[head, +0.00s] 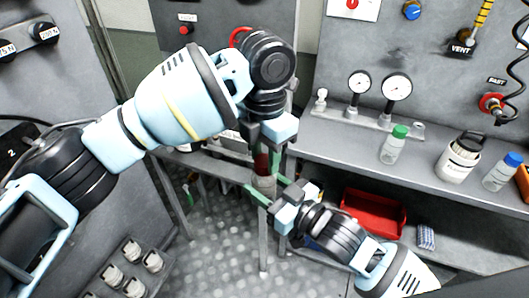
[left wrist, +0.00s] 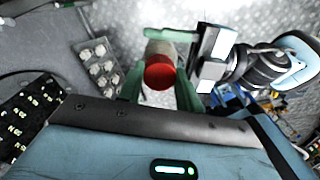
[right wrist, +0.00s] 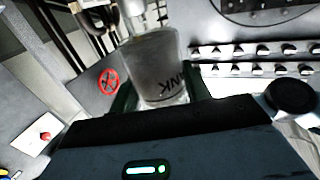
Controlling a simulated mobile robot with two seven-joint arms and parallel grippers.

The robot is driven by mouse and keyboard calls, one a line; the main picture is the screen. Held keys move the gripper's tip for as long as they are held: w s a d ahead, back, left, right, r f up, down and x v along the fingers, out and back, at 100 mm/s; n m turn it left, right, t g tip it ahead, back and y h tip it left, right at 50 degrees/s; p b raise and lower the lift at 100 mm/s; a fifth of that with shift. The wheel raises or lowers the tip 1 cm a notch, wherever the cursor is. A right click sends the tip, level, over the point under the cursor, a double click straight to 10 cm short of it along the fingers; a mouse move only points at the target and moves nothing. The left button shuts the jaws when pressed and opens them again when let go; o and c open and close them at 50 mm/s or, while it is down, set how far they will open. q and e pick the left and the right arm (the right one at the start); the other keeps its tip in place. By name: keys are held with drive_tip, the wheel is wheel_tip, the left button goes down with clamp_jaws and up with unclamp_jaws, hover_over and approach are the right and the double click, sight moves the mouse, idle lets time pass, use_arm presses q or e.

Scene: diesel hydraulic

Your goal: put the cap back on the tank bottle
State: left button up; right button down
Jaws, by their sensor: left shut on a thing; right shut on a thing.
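The red cap (head: 262,161) is between the fingers of my left gripper (head: 264,152), which is shut on it. The cap also shows in the left wrist view (left wrist: 160,76), between the green fingers. The tank bottle (head: 263,184) is right below the cap in the head view. My right gripper (head: 262,192) is shut around the bottle from the side. In the right wrist view the greyish bottle (right wrist: 157,62) shows its label lettering upside down between the fingers. Cap and bottle look lined up; I cannot tell whether they touch.
A grey bench at the right carries a green-capped bottle (head: 394,144), a white jar (head: 459,158) and a blue-capped bottle (head: 500,172). Gauges (head: 397,88) stand behind them. A red bin (head: 374,213) sits on the shelf below. Open floor (head: 215,250) lies under the grippers.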

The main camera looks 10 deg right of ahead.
idle(0.3)
use_arm(q)
drive_tip(key=o, duration=0.9)
drive_tip(key=shift+o, duration=0.2)
drive_tip(key=shift+r, duration=2.25)
drive_tip(key=shift+c, duration=0.5)
